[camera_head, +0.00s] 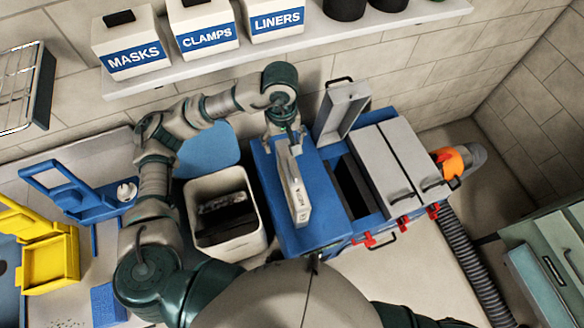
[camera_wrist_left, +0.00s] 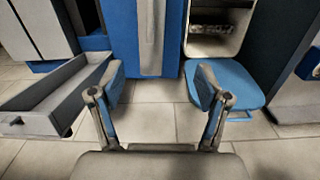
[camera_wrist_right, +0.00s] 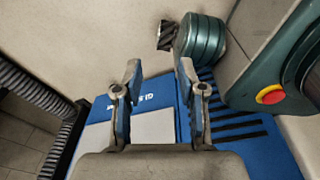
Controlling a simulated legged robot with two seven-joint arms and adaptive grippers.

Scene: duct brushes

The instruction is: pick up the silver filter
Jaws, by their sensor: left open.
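A long silver-grey piece (camera_head: 293,187) with a small label, which looks like the silver filter, lies on the blue top of the machine (camera_head: 265,205). In the left wrist view, a grey upright strip on blue (camera_wrist_left: 151,38), apparently the same piece, shows ahead between the fingers. My left gripper (camera_head: 287,138) is above the far end of this piece; I cannot tell if it touches. Its fingers (camera_wrist_left: 160,85) stand apart with nothing between them. My right gripper (camera_wrist_right: 160,72) is open and empty in its wrist view, and is hidden in the head view.
A pale bin (camera_head: 205,245) with dark contents stands left of the machine. A grey open-topped tray (camera_head: 340,112) sticks out at the back, near the left gripper. Grey lids (camera_head: 385,165) and a black hose (camera_head: 470,265) are at right. A shelf (camera_head: 290,52) with boxes runs above.

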